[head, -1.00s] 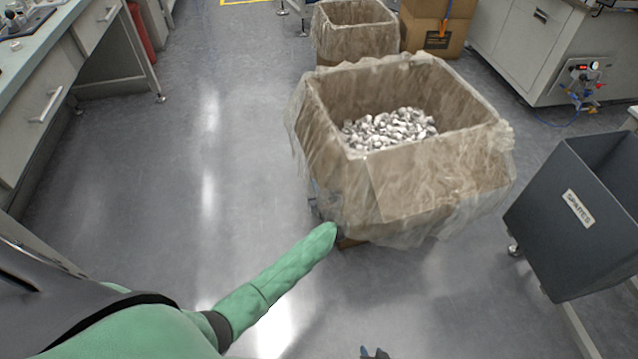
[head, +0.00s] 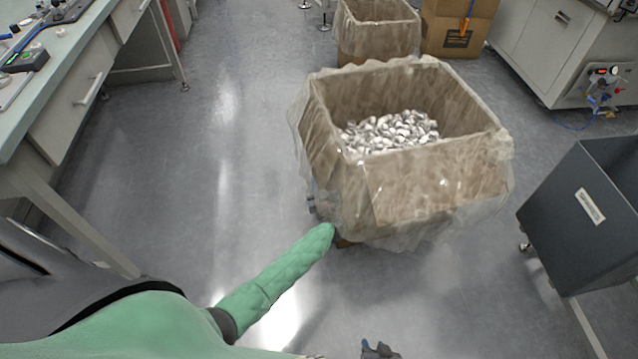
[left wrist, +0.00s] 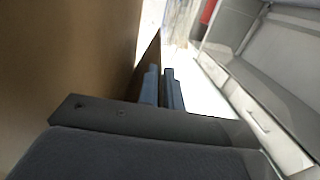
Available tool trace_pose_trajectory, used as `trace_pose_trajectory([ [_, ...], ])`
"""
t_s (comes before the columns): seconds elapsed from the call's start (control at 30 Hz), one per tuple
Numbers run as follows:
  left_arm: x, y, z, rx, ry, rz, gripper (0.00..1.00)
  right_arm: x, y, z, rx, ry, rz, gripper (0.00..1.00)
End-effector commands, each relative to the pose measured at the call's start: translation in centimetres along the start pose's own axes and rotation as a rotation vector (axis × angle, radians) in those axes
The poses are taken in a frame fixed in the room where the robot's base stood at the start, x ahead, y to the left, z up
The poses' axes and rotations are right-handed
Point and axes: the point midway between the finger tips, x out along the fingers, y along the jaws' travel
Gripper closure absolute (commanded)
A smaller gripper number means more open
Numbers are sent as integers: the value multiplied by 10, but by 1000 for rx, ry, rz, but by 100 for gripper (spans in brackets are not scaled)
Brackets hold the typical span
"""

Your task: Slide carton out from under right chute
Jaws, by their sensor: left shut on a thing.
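The carton (head: 345,185) is an open brown box with a clear plastic liner draped over its rim. It stands in the middle of the head view and holds a heap of shiny metal caps (head: 390,131). My left arm, in a green sleeve, reaches to its near left side. My left gripper (left wrist: 162,88) shows in the left wrist view, its fingers close together at the edge of the brown carton wall (left wrist: 70,50). The grip point is partly hidden. Only the tip of my right gripper (head: 378,350) shows at the bottom of the head view, apart from the carton. No chute is in view.
A dark grey bin labelled SPARES (head: 560,240) stands at the right. A second lined carton (head: 375,42) and a closed box (head: 440,38) stand behind. A workbench (head: 75,125) runs along the left. The floor left of the carton is clear.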

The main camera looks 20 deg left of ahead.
Motion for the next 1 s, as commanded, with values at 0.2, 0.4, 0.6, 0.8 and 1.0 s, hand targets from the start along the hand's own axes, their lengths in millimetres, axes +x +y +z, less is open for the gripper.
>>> trace_pose_trajectory([
  [0.2,2,-8,0,2,1,-7,100,-3,-1,-3,0,-1,0,64],
  [0.4,2,-9,1,2,2,-6,100,-3,-1,-3,0,-1,0,64],
  [0.6,2,-9,1,2,2,-6,87,-3,-1,-3,0,-1,0,64],
  [0.8,2,-6,0,1,1,-2,68,-3,-1,-3,0,-1,-1,64],
  [1.0,0,-4,0,0,0,1,68,-3,-1,-3,0,0,-1,64],
])
